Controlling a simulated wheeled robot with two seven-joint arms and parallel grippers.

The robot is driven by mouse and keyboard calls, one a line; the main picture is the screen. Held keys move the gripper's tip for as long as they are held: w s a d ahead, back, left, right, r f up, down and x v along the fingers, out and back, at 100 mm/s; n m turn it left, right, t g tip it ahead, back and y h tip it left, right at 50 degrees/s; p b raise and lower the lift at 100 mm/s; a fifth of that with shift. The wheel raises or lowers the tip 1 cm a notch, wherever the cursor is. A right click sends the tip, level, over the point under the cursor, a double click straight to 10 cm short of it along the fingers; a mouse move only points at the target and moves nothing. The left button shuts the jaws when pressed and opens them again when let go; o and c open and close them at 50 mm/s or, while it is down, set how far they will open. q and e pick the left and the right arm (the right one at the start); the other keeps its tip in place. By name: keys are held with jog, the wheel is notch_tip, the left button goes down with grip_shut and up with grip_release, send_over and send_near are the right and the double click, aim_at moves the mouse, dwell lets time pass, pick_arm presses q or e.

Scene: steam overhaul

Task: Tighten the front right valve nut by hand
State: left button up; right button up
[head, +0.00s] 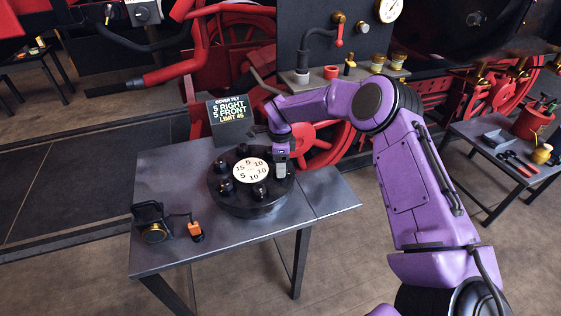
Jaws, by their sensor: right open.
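A round black valve cover (250,207) sits on a dark metal table. Several black nuts stand around its top, including one at the front (260,192), one at the front left (225,187) and one at the back (242,150). A cream disc (251,170) with printed numbers lies in the middle. My right gripper (281,170) reaches in from the right and points down at the right side of the cover. It is open. Its fingers hide that part of the rim, so I cannot tell whether they touch a nut. My left gripper is out of view.
A black device with a brass ring (154,233) and a small orange-and-black item (194,230) lie on the left. The table's (323,201) right end is bare. A tool table (483,152) stands far right.

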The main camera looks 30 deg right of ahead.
jog(key=shift+s+d+f, duration=0.15)
jog(key=shift+f, duration=0.1)
jog(key=shift+s+r, duration=0.1)
jog(key=shift+s, duration=0.2)
jog(key=shift+s+a+r, duration=0.25)
jog(key=shift+a, duration=0.05)
jog(key=shift+w+f, duration=0.25)
jog(key=c, duration=1)
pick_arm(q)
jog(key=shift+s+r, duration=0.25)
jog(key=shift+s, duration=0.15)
pick_arm(e)
jog(key=shift+c, duration=0.2)
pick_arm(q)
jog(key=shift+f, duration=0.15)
